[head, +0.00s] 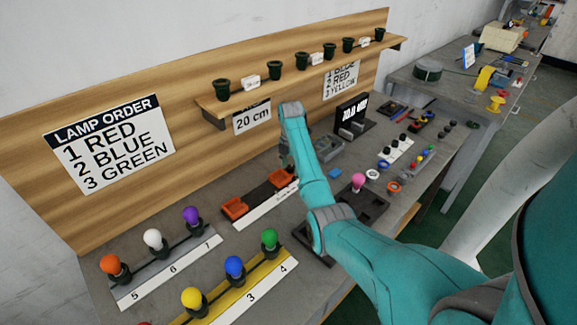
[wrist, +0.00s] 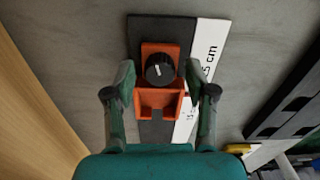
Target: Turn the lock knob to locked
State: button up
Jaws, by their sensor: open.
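A round black knob (wrist: 160,69) with a short white mark sits on an orange block (wrist: 160,103) in the wrist view. The mark points roughly up in the picture, tilted slightly left. I cannot tell from it whether this is locked. The block rests on a black rail beside a white scale strip (wrist: 207,50). My gripper (wrist: 160,75) is open and empty, with one finger on each side of the block and knob. In the head view my gripper (head: 286,158) is above the right orange block (head: 281,178); the knob is hidden there.
Another orange block (head: 235,208) sits farther left on the rail. Bulb racks stand in front, with a purple bulb (head: 191,216) and a green bulb (head: 269,240). A grey box (head: 329,149) and a dark tray (head: 362,208) are to the right. The wooden back panel (head: 215,150) rises behind.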

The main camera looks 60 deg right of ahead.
grip_shut()
jog(key=shift+m, duration=2.3)
grip_release()
